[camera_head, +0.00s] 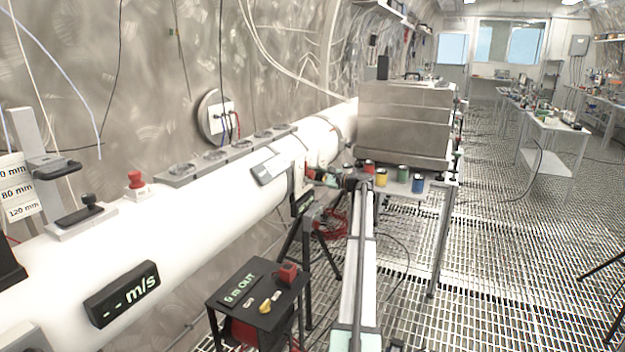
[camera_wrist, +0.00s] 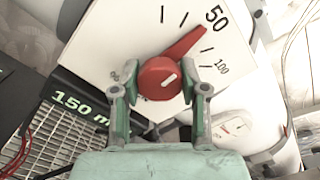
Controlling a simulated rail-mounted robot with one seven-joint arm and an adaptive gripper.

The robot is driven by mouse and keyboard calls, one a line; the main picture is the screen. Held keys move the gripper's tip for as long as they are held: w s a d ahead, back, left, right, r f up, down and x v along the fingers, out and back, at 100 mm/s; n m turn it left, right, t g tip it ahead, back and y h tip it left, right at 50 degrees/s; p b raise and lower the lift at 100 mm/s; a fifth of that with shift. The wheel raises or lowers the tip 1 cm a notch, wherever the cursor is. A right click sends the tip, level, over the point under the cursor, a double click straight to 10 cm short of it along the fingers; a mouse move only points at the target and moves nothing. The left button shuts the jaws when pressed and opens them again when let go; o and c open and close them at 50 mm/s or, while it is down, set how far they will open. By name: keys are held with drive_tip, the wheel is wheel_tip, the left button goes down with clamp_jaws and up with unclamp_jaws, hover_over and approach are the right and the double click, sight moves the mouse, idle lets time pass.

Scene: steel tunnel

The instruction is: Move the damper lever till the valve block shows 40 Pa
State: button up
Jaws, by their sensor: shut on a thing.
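In the wrist view a red damper lever (camera_wrist: 160,78), a round knob with a long pointer, sits on a white dial plate (camera_wrist: 120,40). Its pointer slants up right, with the tip close beside the printed 50; 100 is printed further right. My gripper (camera_wrist: 158,82) has one finger on each side of the round knob and is shut on it. In the head view my gripper (camera_head: 348,181) is at the far end of my arm, small and partly hidden, beside the white duct. I cannot make out a Pa reading in either view.
A black display (camera_wrist: 85,110) reading "150 m…" is left below the dial; a small round gauge (camera_wrist: 235,127) is at lower right. In the head view, the white duct (camera_head: 200,235) carries an "m/s" display (camera_head: 122,294). Coloured cans (camera_head: 418,183) stand right of my gripper.

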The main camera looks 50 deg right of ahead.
idle(0.4)
drive_tip(key=o, duration=1.1)
drive_tip(key=shift+w, duration=0.1)
drive_tip(key=shift+o, duration=0.2)
drive_tip(key=v, duration=1.2)
drive_tip(key=shift+a, duration=0.1)
